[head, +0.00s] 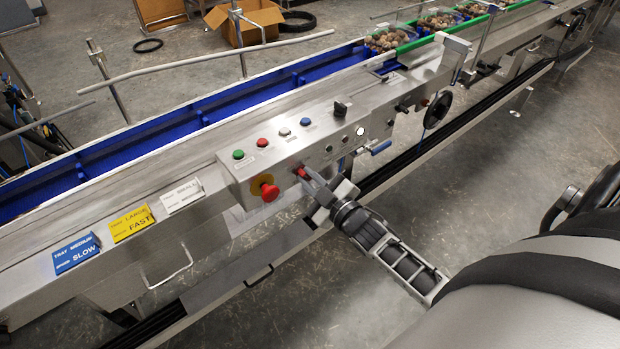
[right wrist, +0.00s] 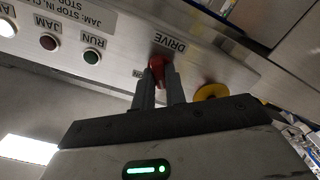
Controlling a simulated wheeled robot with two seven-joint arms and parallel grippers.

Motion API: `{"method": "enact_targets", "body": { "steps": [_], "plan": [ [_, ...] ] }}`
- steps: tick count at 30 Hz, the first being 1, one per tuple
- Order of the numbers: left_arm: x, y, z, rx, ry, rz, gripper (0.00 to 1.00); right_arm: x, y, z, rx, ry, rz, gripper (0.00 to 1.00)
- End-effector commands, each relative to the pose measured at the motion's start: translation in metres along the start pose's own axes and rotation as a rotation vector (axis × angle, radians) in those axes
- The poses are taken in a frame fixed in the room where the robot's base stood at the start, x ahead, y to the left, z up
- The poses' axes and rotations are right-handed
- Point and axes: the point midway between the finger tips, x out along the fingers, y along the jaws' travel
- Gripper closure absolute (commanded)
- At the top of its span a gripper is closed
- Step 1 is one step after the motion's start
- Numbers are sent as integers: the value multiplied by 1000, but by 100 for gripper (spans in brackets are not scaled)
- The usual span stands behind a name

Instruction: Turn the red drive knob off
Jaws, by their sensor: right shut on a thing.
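The red drive knob (right wrist: 156,64) sits on the front of the steel control box, under the printed word DRIVE in the right wrist view. It also shows in the head view (head: 301,171), partly hidden by my gripper. My right gripper (right wrist: 158,78) is shut on the red drive knob, with a finger on each side of it. It also shows in the head view (head: 305,176), reaching in from the lower right. The knob's pointing direction is hard to make out between the fingers. My left gripper is not in view.
A red emergency stop button (head: 269,190) on a yellow plate is close left of the knob. Green, red, white and blue buttons and a black switch (head: 340,108) line the box top. A blue-handled valve (head: 381,147) sticks out at right. Open floor lies in front.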

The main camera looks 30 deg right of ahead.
Motion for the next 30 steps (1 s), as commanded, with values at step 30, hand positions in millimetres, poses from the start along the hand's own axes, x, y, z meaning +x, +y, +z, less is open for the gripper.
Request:
{"method": "enact_targets", "body": {
  "steps": [30],
  "plan": [
    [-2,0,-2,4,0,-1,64,-78,-1,1,-1,-3,-3,65]
  ]
}}
